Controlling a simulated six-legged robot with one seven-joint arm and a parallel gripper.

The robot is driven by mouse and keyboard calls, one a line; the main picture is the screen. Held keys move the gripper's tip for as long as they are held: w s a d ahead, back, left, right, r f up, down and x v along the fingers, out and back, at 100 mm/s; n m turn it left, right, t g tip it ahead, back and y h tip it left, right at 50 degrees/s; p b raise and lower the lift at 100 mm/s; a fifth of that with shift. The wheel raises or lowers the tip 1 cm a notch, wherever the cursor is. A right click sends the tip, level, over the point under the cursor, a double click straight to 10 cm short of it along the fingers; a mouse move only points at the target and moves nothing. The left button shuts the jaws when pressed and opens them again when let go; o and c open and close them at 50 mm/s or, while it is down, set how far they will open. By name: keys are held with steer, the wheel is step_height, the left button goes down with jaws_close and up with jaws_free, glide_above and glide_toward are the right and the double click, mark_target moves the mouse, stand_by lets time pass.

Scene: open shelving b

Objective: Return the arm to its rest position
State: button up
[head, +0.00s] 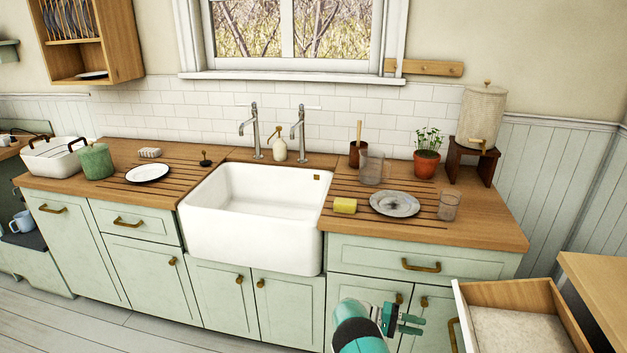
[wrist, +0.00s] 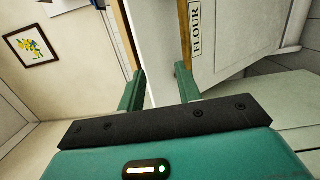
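My gripper (head: 418,325) shows at the bottom of the head view, low in front of the green cabinet doors and left of an open drawer. Part of my teal arm shows beside it. In the wrist view my gripper (wrist: 160,82) has its two green fingers apart, with nothing held between them. Behind the fingers is a pale panel with a wooden edge and a FLOUR label (wrist: 196,28).
The open drawer (head: 515,322) juts out at the lower right, close to my gripper. The wooden counter (head: 480,232) holds a yellow sponge (head: 345,205), a grey plate (head: 395,203) and a glass (head: 448,206). The white sink (head: 255,235) is empty. Floor at lower left is clear.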

steer(key=s+a+r+t+y, duration=0.1)
steer(key=s+r+y, duration=0.25)
steer(key=r, duration=0.65)
steer(key=s+a+r+t+y, duration=0.15)
steer(key=r+y, duration=0.25)
steer(key=r, duration=0.6)
steer(key=s+a+r+y, duration=0.2)
steer(key=s+r+y, duration=0.15)
steer(key=r, duration=0.55)
steer(key=s+a+r+n+t+y, duration=0.1)
steer(key=s+a+r+t+y, duration=0.2)
steer(key=s, duration=0.9)
steer(key=s+a+r+n+t+y, duration=0.2)
steer(key=s+a+r+t, duration=0.4)
steer(key=s, duration=0.7)
steer(key=a+r+y, duration=0.1)
steer(key=a+r, duration=0.1)
steer(key=shift+s+a, duration=0.15)
steer(key=shift+a, duration=0.25)
steer(key=shift+d, duration=0.15)
